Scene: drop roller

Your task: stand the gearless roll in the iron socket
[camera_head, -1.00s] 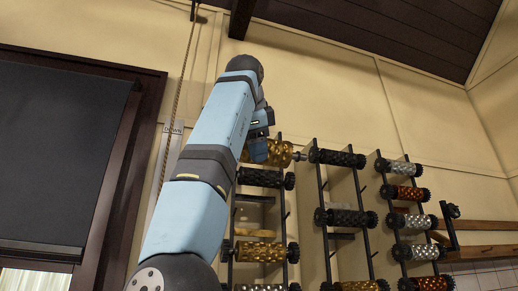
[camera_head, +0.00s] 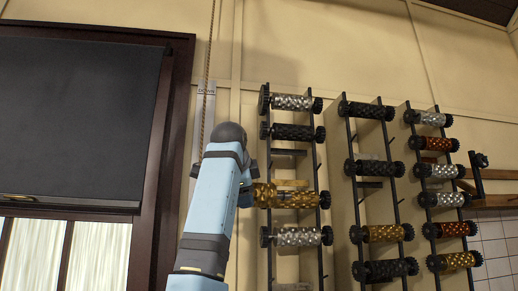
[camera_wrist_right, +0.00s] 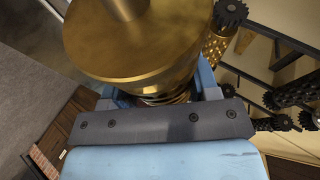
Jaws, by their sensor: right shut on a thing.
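My right gripper (camera_head: 249,194) is shut on a gold roll (camera_head: 264,195), in front of the left rack. In the right wrist view the held roll (camera_wrist_right: 130,45) fills the top middle, with a broad smooth gold end and a thinner shaft above it. No gear shows on its visible part. Its far end is out of view or hidden by the gripper. I cannot make out an iron socket in either view. My left gripper is not in view.
Wall racks (camera_head: 348,150) hold several patterned rolls with black gears. A gold geared roll (camera_head: 298,201) lies just behind the held roll. A dark blind (camera_head: 75,125) covers the window at left.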

